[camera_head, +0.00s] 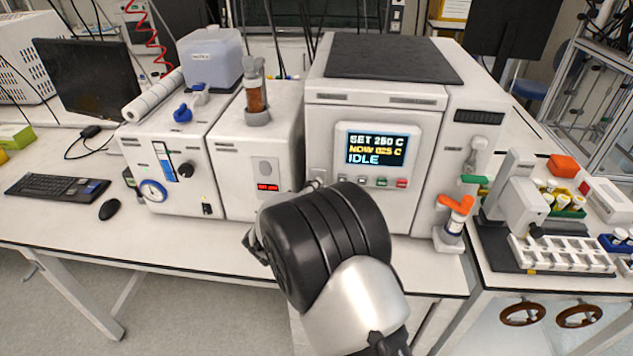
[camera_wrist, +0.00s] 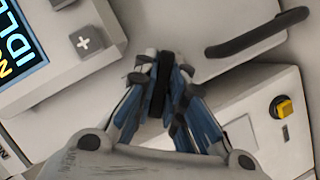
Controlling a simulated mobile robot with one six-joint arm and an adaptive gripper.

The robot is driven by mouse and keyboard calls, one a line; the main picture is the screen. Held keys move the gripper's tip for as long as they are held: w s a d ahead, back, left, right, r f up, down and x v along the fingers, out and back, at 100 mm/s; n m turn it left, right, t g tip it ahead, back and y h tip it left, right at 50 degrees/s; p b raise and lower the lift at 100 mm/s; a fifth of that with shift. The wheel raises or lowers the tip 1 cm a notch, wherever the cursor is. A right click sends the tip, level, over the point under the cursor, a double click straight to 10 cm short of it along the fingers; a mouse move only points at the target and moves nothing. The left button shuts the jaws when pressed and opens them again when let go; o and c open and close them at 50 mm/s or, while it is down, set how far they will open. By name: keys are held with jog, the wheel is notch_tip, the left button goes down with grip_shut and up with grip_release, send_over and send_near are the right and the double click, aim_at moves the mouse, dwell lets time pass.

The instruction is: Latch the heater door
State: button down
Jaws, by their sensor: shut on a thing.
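The heater (camera_head: 322,125) is the large white box with a lit screen (camera_head: 376,149) reading SET 250 C, NOW 025 C and IDLE. Its front looks closed in the head view, but my arm covers the lower part. In the wrist view the white front carries a dark bar handle (camera_wrist: 258,33). My gripper (camera_wrist: 160,75) is at the heater front, its fingers shut on a narrow dark piece (camera_wrist: 158,88), which looks like the latch lever. I cannot tell whether the latch is engaged. In the head view my wrist hides most of the gripper.
Left of the heater stands a narrow white unit (camera_head: 232,150) with a brown-filled column, then a pump unit (camera_head: 158,160) with a gauge. An orange-handled valve (camera_head: 453,215) stands close at the right. A keyboard (camera_head: 57,186) lies far left.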

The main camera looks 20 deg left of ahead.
jog(key=shift+r+m+g+y+p, duration=0.1)
jog(key=shift+m+g+y+p, duration=0.4)
jog(key=shift+m, duration=0.5)
jog(key=shift+m+y, duration=0.5)
jog(key=shift+m, duration=0.5)
jog(key=m+b, duration=0.1)
jog(key=m+y+b, duration=0.1)
jog(key=b, duration=0.1)
jog(key=shift+f+g+y, duration=0.2)
jog(key=shift+g+y, duration=0.1)
jog(key=shift+g, duration=0.1)
jog(key=shift+m+b, duration=0.5)
jog(key=shift+b, duration=0.05)
jog(key=shift+r+y, duration=0.1)
jog(key=shift+y, duration=0.2)
jog(key=c, duration=1.7)
grip_release()
jog(key=shift+o, duration=0.2)
